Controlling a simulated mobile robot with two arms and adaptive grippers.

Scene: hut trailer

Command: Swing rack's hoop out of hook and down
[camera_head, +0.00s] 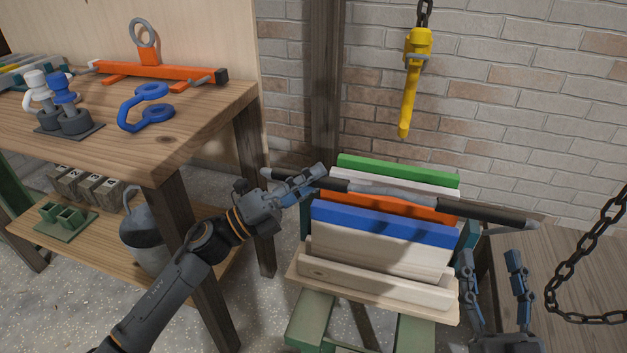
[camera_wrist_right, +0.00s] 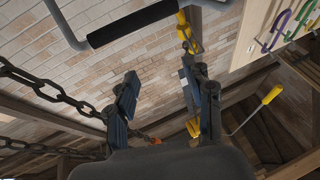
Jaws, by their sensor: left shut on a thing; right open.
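The rack (camera_head: 380,293) holds several upright boards in green, white, orange, blue and bare wood. Its hoop (camera_head: 390,194), a grey bar with black grips, crosses above the boards from left to right. The yellow hook (camera_head: 411,80) hangs from a chain above and behind, visibly apart from the hoop. My left gripper (camera_head: 318,178) is shut on the hoop near its left black grip. My right gripper (camera_head: 497,262) is open and empty at the rack's right, below the hoop's right end. In the right wrist view the hoop's black grip (camera_wrist_right: 130,24) lies beyond the open fingers (camera_wrist_right: 160,82).
A loose chain (camera_head: 583,270) hangs at right. A brick wall and wooden post (camera_head: 325,80) are behind.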

